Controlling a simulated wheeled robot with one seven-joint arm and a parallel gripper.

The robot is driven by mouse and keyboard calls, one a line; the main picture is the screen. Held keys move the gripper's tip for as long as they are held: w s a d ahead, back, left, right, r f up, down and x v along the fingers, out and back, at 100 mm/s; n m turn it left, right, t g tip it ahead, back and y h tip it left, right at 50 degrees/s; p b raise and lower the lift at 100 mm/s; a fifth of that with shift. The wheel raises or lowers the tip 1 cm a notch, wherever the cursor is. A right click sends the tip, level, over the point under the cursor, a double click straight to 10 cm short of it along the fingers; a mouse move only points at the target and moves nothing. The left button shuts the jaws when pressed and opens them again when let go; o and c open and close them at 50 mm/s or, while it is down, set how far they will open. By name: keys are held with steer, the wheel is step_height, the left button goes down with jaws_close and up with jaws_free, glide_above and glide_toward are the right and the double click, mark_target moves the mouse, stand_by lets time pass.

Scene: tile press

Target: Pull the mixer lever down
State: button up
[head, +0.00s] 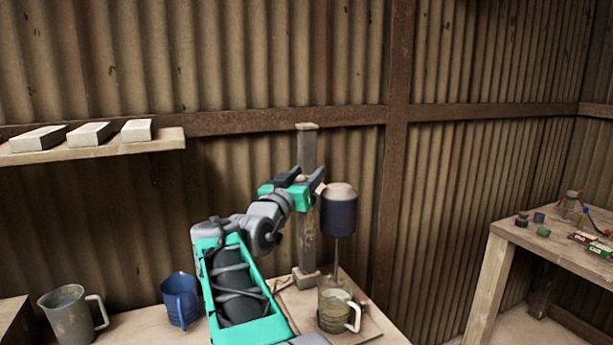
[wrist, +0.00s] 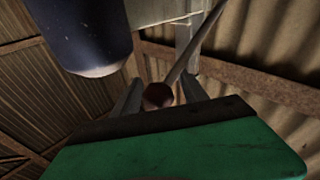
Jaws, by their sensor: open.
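The mixer has a wooden post (head: 308,238) and a dark motor head (head: 339,213) with a pale cap. A thin shaft runs down from the head to a murky jug (head: 333,307). My gripper (head: 304,173) is open, raised in front of the upper post, left of the head. In the wrist view, the lever's reddish-brown knob (wrist: 158,96) shows between the two fingers (wrist: 161,82), and its rod (wrist: 190,58) slants to the upper right. I cannot tell whether the fingers touch the knob. The motor head also shows at upper left there (wrist: 84,35).
A blue mug (head: 180,299) and a grey pitcher (head: 72,314) stand on the bench left of my arm. A wall shelf (head: 100,146) at left holds pale blocks. A separate table (head: 560,252) with small parts stands at right. Corrugated walls close the space behind.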

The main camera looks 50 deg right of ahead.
steer(key=shift+a, duration=0.1)
steer(key=b+v, duration=0.2)
steer(key=v, duration=0.5)
steer(key=shift+a, duration=0.3)
steer(key=shift+s, duration=0.1)
steer(key=shift+c, duration=0.4)
